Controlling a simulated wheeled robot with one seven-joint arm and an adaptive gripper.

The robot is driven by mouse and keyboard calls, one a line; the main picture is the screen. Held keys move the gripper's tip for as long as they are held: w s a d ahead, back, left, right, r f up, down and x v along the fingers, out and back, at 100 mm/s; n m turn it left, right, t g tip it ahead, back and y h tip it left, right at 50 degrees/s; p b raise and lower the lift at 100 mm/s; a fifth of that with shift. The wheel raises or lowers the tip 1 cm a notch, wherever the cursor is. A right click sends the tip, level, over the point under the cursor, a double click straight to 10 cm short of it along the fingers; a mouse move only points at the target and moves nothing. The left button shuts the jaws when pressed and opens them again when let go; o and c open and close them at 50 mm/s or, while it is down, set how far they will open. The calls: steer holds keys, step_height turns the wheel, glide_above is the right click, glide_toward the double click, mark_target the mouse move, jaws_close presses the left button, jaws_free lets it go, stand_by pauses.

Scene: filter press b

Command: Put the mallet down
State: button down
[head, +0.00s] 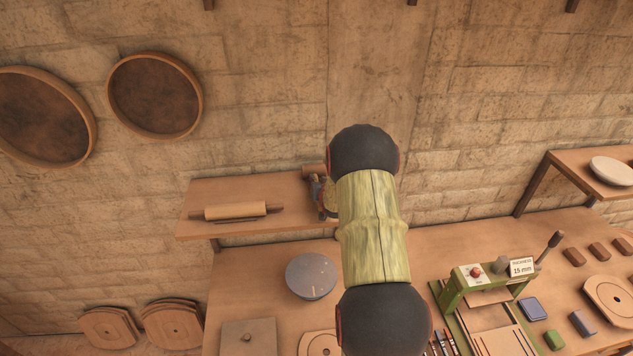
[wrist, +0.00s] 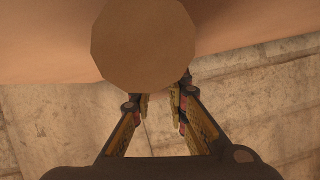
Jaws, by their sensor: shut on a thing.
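The mallet shows in the wrist view as a plain brown round end (wrist: 143,45), close to the camera and covering the tips of my gripper (wrist: 161,98). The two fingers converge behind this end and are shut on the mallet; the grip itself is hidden. In the head view my gripper (head: 319,196) is at the right part of the wooden wall shelf (head: 285,190), mostly hidden by my arm. A small brown piece of the mallet (head: 313,170) shows above it. I cannot tell whether the mallet touches the shelf.
A rolling pin (head: 237,211) lies on the shelf's left part, with bare shelf around it. Below, the workbench (head: 240,275) carries a grey round disc (head: 311,276), a green press (head: 470,287) and several small blocks. The stone wall (head: 270,90) stands behind.

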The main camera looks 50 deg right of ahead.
steer(key=c, duration=1.8)
jaws_free()
steer(key=shift+f, duration=0.1)
steer(key=shift+o, duration=0.3)
